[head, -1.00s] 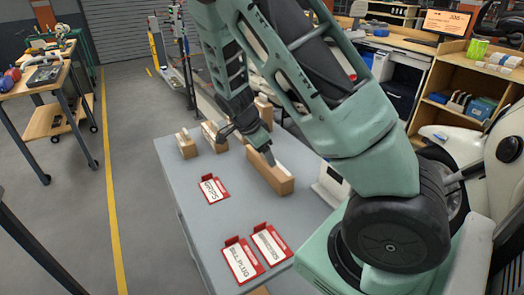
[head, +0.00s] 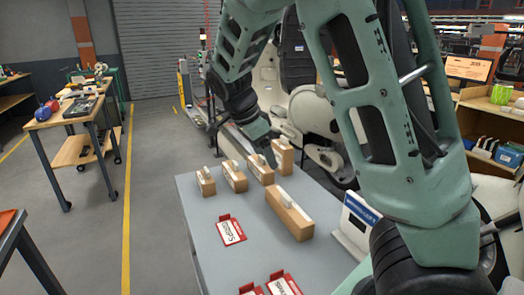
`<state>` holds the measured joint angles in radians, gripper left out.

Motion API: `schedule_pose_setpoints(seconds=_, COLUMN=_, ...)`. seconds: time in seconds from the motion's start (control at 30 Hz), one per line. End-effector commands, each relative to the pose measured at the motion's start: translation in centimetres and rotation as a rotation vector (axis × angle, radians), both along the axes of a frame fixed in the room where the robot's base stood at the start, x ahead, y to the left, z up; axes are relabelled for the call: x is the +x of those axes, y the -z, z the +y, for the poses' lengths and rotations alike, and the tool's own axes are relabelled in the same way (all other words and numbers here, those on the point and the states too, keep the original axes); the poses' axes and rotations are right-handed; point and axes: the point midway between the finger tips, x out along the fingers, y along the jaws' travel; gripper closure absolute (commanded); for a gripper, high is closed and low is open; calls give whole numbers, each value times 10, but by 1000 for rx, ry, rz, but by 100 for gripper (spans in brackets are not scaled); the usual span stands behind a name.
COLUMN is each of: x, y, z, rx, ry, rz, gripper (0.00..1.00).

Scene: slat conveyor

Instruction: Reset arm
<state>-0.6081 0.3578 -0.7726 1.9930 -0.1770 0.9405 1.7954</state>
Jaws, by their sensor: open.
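My arm reaches in from the right in the head view, with its green links across the upper right. My gripper (head: 268,153) points down above the far end of the grey table (head: 262,225), close to the wooden blocks there. Its fingertips are small and partly hidden. I see nothing held in it.
Several wooden blocks with white tops stand on the table, among them a long one (head: 289,214) and a small one (head: 206,182). A red-and-white label card (head: 230,232) lies nearer. A workbench (head: 85,115) stands left; the floor between is clear.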

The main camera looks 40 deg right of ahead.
Motion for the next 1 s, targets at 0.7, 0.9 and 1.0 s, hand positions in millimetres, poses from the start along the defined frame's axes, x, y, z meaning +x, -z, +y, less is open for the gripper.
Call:
schedule_pose_setpoints(seconds=0.7, x=0, y=-6, z=4, rx=3, ry=-7, rz=3, gripper=30)
schedule_pose_setpoints(seconds=0.9, x=-16, y=12, z=56, rx=136, ry=-313, rz=83, gripper=30)
schedule_pose_setpoints(seconds=1.0, x=-38, y=23, z=108, rx=247, ry=-641, rz=145, gripper=30)
